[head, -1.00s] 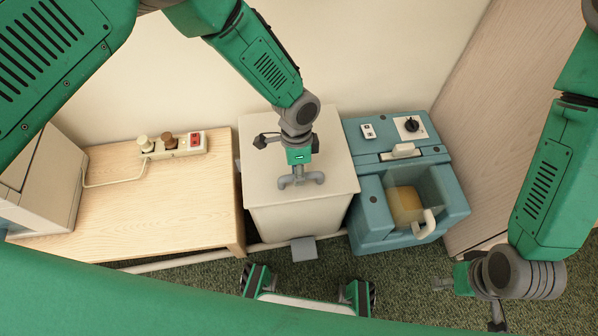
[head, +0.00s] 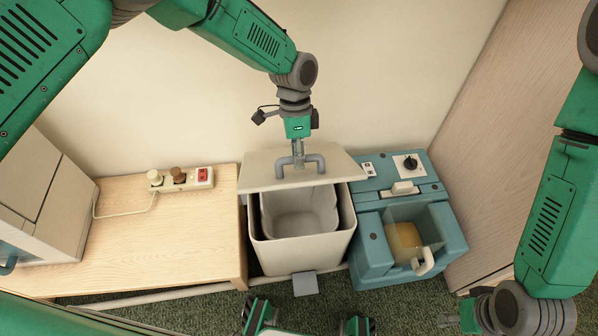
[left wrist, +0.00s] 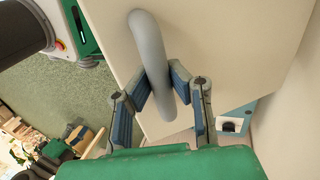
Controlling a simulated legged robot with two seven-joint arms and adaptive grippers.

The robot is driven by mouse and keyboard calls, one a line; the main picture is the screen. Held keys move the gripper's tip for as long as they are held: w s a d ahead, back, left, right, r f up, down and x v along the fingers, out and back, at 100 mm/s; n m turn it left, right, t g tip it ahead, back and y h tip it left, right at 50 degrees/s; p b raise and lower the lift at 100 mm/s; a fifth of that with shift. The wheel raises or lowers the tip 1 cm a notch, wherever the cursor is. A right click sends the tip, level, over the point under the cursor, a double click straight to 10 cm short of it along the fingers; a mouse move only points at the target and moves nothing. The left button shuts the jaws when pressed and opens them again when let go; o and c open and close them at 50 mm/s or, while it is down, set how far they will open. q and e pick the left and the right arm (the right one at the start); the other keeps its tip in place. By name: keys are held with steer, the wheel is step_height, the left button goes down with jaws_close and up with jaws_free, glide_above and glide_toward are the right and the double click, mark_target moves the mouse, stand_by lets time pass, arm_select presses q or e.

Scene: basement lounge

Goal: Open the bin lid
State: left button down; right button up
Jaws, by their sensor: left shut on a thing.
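The bin (head: 290,258) is a cream box standing between the wooden table and a blue machine. Its lid (head: 258,172) is raised and tilted back toward the wall, and the empty-looking inside of the bin shows below it. A grey handle (head: 319,160) is fixed on the lid. My left gripper (head: 298,158) is at this handle; in the left wrist view its fingers (left wrist: 162,88) are shut around the grey bar. My right gripper (head: 452,312) is low at the right over the carpet, away from the bin; its fingers are partly out of clear view.
The blue machine (head: 372,262) with a jug (head: 405,240) stands close against the bin's right. The wooden table (head: 170,240) with a power strip (head: 190,179) is on the left. A grey pedal (head: 305,284) sticks out at the bin's front foot.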

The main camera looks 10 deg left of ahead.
arm_select(q)
steer(key=shift+w+a+r, duration=0.15)
steer(key=shift+w+r, duration=0.3)
steer(key=shift+w, duration=0.25)
